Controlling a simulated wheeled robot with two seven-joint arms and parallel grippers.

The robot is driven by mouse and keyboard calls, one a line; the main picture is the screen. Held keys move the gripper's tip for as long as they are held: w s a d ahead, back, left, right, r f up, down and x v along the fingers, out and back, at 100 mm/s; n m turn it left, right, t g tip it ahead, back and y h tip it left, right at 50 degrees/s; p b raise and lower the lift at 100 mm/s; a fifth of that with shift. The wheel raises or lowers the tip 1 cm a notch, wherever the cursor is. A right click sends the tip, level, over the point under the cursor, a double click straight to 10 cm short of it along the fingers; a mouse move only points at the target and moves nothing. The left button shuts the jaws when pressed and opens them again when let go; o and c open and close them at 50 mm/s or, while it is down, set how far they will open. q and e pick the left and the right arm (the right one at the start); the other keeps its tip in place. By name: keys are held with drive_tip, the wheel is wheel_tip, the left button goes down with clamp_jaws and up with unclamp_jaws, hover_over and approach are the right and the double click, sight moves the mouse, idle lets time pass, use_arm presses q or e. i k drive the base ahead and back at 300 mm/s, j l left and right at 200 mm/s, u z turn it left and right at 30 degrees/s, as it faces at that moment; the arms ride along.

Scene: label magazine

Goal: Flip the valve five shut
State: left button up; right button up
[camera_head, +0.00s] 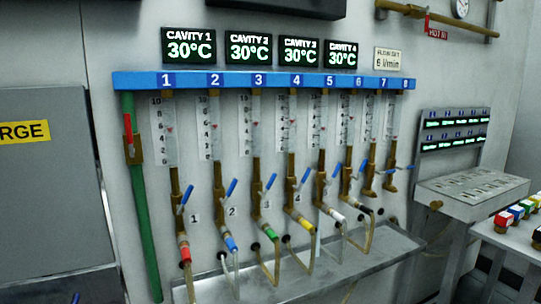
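Valve five (320,188) is a brass valve body under the flow tube (317,123) below the number 5 on the blue manifold (265,82). Its blue lever (334,171) tilts up and to the right, much like the levers on valves one to four. A white coupling (336,215) and a hose sit below it. Neither of my grippers shows in the head view.
Neighbouring blue levers of valve four (304,177) and valve six (362,166) stand close on either side. A metal drip tray (290,280) runs below. A green pipe with a red lever (128,125) is at left. A grey cabinet (45,190) fills the far left.

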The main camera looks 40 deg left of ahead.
sight(337, 168)
drive_tip(key=i+j+u, duration=0.6)
drive_tip(key=i, duration=0.25)
